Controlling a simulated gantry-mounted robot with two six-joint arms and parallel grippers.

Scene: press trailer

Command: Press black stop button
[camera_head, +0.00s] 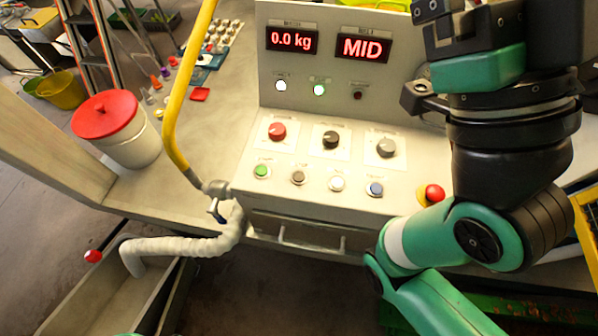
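The control panel (310,215) stands in the middle of the view. The labels are too small to read. My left gripper is not in view.
A red mushroom button (433,193) sits beside my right arm. Red (277,131), black (331,139) and grey (386,148) knobs stand above the buttons. Displays read "0.0 kg" and "MID". A yellow pipe (181,90) rises left of the panel, near a red-lidded bucket (130,142).

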